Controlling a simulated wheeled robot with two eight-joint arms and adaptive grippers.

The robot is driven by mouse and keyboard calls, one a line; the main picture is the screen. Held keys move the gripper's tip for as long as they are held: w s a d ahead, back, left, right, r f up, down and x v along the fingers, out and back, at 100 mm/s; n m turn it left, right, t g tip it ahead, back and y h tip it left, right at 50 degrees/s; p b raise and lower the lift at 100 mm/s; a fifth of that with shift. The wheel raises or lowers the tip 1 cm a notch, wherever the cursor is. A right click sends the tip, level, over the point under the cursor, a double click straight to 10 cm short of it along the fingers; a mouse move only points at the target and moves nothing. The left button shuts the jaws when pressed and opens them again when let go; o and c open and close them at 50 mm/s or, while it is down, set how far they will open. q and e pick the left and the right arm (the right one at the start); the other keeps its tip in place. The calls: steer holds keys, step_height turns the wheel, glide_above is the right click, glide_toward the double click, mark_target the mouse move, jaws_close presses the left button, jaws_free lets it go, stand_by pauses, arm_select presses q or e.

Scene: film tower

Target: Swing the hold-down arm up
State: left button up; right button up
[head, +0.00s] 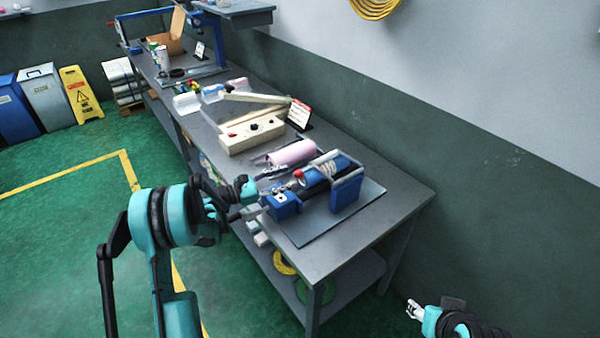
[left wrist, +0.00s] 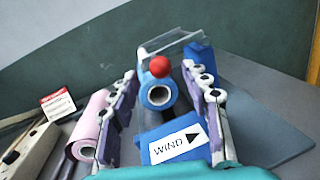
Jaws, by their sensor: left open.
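The film machine has blue blocks (head: 283,206) and a grey bar frame with a red knob (head: 298,173), which looks like the hold-down arm. In the left wrist view the red knob (left wrist: 159,67) sits in front of a clear-grey bar (left wrist: 185,42), above a blue film roll (left wrist: 159,96). My left gripper (head: 250,200) is open and empty at the machine's near-left side. In the left wrist view its fingers (left wrist: 160,82) stand on either side of the knob and roll, apparently short of them. My right gripper (head: 413,309) is at the lower right, away from the bench.
A pink roll (head: 291,153) lies behind the machine, beside a cream box (head: 252,135) and a small sign (head: 299,114). A blue block labelled WIND (left wrist: 178,148) is low between the fingers. The bench's right end (head: 400,196) is clear.

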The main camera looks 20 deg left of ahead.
mark_target(299, 173)
arm_select(q)
steer(key=x, duration=0.5)
steer(key=shift+w+d+b, duration=0.1)
steer(key=shift+w+b, duration=0.05)
steer(key=shift+b, duration=0.25)
jaws_close()
